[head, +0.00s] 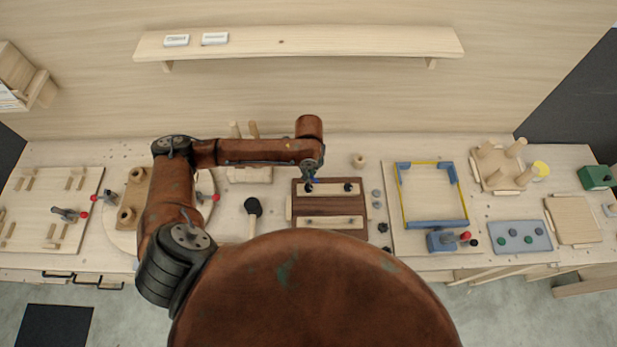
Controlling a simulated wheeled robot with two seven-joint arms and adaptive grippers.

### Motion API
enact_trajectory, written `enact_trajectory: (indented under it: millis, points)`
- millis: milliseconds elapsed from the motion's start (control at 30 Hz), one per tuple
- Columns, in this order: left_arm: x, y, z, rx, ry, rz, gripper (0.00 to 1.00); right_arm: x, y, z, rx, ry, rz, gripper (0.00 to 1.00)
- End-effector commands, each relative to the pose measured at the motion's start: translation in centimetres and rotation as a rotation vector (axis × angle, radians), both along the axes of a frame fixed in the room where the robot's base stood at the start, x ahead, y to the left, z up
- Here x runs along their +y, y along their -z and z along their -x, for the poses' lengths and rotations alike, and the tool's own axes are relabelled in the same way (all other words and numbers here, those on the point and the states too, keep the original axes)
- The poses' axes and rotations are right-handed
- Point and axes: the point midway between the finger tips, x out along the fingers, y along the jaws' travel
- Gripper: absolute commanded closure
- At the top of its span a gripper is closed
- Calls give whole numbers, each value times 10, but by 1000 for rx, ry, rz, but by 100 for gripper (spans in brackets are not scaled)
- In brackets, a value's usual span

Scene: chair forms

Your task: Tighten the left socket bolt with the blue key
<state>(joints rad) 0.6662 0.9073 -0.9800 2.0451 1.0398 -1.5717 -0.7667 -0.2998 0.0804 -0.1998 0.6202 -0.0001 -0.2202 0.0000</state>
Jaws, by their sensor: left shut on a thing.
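A dark brown wooden block (329,209) with two pale strips lies on the bench. Two black socket bolts sit on its upper strip; the right bolt (348,187) is clear to see. The left bolt (308,187) is partly hidden under my left gripper (312,176). My left gripper points down over it and is shut on the blue key (314,181), of which only a small bit shows. I cannot tell whether the key sits in the bolt's socket. My right gripper is not in view.
A black-headed mallet (252,208) lies left of the block. Several small grey and black knobs line its right side, then a yellow-edged frame (404,200) with blue corners. A shelf (300,43) hangs on the back wall. My brown body hides the front middle.

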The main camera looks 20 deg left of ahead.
Motion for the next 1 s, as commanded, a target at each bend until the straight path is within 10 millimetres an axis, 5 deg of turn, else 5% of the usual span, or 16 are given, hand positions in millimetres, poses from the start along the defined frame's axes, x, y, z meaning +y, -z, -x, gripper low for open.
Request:
enact_trajectory:
  millis: [300,1000]
  points:
    - [-2,1,0,-2,114,6,100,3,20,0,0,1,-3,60]
    - [-1,-3,2,0,704,4,100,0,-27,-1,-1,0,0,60]
